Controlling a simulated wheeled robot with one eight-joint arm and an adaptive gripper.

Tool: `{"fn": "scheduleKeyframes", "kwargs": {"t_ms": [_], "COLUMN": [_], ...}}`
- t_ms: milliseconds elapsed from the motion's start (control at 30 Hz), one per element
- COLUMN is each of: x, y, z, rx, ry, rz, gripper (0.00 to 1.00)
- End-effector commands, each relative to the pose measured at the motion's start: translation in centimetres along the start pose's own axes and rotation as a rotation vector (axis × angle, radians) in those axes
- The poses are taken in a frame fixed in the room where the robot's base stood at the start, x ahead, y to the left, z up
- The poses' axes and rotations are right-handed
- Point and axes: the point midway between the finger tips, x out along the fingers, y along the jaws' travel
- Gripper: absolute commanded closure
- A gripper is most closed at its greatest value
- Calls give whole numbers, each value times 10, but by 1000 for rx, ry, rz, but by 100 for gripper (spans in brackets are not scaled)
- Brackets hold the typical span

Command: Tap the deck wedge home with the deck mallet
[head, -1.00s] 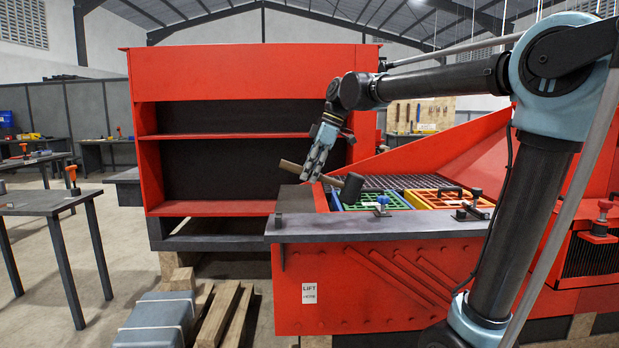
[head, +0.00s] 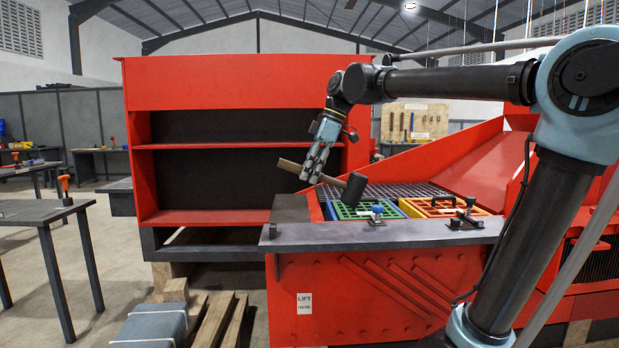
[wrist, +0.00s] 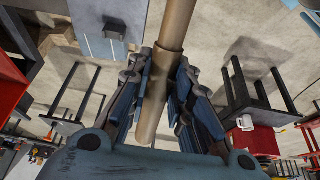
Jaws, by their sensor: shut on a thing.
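My gripper (head: 314,174) is shut on the handle of the deck mallet (head: 354,188). The mallet has a light wooden handle and a dark head, which points right and slightly down in the head view. It is held in the air over the left end of the red machine's deck. In the wrist view the tan handle (wrist: 165,85) runs between both fingers of my gripper (wrist: 160,85); the mallet head is out of that view. I cannot clearly make out the deck wedge. A small blue-topped fitting (head: 377,211) and a dark clamp-like piece (head: 465,216) sit near the deck's front edge.
The deck has a grey front ledge (head: 345,235) with green and yellow grates (head: 420,208) behind it. A red shelf unit (head: 235,75) stands behind. A dark table (head: 40,211) is at left; pallet boards (head: 222,320) and a grey block (head: 153,325) lie on the floor.

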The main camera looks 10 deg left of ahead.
Motion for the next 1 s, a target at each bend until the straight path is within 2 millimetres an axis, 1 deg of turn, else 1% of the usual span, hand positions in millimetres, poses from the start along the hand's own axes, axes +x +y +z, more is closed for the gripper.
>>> {"fn": "scheduleKeyframes", "kwargs": {"t_ms": [700, 1000], "x": [-29, -31], "y": [-32, -35], "z": [-1, -1], "rx": [-1, 0], "ry": [0, 0], "rz": [0, 0], "gripper": [100, 100]}}
